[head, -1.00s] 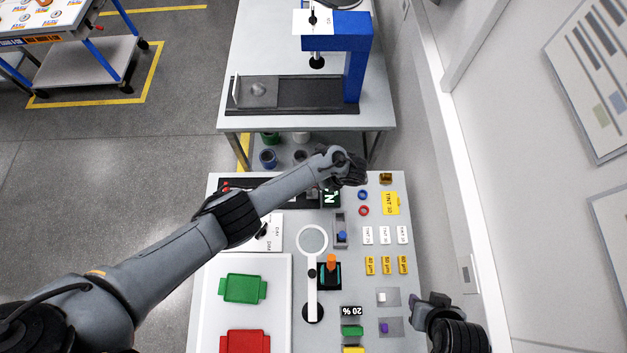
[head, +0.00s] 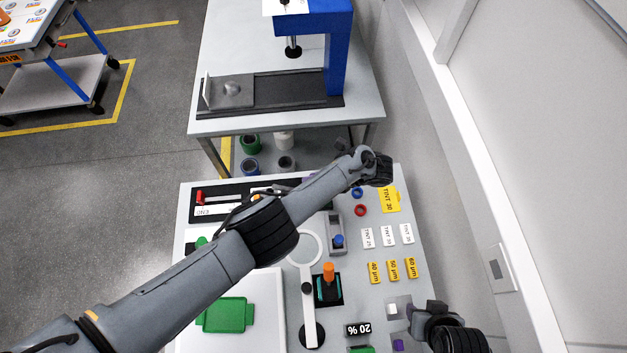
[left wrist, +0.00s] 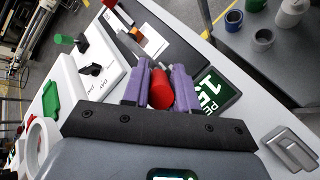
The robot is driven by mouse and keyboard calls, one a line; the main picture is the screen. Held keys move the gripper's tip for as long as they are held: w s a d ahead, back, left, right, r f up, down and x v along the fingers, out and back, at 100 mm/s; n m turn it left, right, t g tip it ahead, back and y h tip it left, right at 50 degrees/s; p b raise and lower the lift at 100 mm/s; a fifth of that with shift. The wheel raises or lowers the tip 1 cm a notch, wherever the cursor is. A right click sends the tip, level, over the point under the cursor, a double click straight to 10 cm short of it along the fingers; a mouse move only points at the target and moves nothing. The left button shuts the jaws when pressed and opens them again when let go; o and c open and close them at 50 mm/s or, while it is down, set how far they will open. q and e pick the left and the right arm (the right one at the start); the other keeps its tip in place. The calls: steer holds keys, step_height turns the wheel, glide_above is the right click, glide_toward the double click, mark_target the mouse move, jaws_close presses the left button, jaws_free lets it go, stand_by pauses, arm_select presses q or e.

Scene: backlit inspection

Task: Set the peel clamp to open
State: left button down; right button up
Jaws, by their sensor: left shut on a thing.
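In the left wrist view, the purple fingers of my left gripper (left wrist: 160,88) are shut on a red cylindrical handle (left wrist: 162,90). The handle stands at the near end of a dark panel, beside the lit green display (left wrist: 208,95). I take it for the peel clamp's handle; no readable label confirms this, and its setting is unclear. In the head view my forearm hides the handle, and only a bit of purple finger (head: 309,177) shows above it.
The black panel's far end has a red knob (head: 200,197). The round magnifier (head: 307,246), an orange-topped joystick (head: 328,272) and a blue-knobbed slider (head: 338,240) stand close to my left arm. A green tray (head: 228,315) lies at front left. A bench (head: 240,45) stands behind.

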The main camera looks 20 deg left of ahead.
stand_by(0.3)
arm_select(q)
steer(key=c, duration=0.9)
jaws_free()
